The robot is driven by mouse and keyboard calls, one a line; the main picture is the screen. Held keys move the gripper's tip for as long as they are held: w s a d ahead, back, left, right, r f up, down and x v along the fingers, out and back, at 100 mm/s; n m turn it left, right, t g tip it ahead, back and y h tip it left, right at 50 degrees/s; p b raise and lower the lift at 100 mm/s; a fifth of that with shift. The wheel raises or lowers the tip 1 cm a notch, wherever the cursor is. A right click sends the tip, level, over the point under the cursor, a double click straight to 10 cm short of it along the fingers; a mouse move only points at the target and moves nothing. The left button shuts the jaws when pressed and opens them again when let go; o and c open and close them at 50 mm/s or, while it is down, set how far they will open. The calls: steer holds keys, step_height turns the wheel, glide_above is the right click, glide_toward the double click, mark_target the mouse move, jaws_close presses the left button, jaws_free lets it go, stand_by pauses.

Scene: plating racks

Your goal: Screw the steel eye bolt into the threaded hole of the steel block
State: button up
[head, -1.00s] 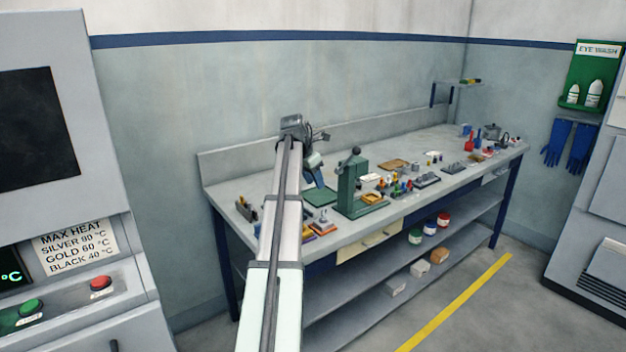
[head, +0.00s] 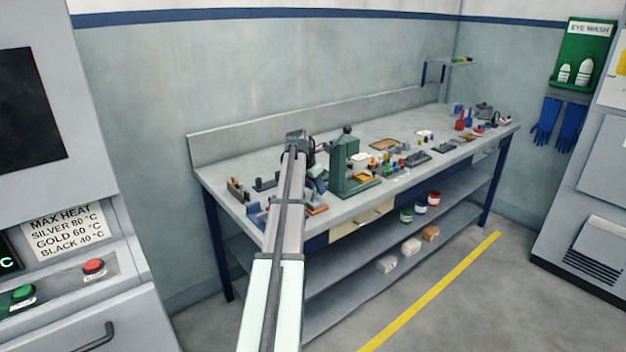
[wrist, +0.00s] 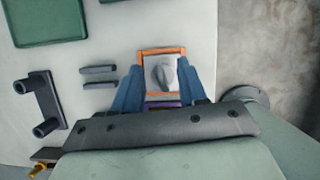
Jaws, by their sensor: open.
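My gripper (wrist: 165,88) is open, its two blue fingers pointing at the bench top on either side of an orange-rimmed tray (wrist: 163,51). A pale grey rounded piece (wrist: 166,74) lies in the tray between the fingers, apart from both; I cannot tell whether it is the steel eye bolt. In the head view the gripper is mostly hidden behind my arm, and the orange tray (head: 316,210) shows near the bench's front edge. I cannot make out the steel block or its threaded hole.
A dark bracket with round posts (wrist: 42,104) and two grey bars (wrist: 98,77) lie left of the gripper in the wrist view. A green press (head: 347,170) stands close right of my arm in the head view.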

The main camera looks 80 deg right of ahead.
steer(key=shift+s+d+f, duration=0.1)
steer(key=shift+f, duration=0.3)
steer(key=shift+c, duration=0.4)
jaws_close()
steer(key=shift+o, duration=0.5)
jaws_free()
steer(key=shift+c, duration=0.2)
steer(key=shift+c, duration=1.2)
steer(key=shift+r, duration=0.1)
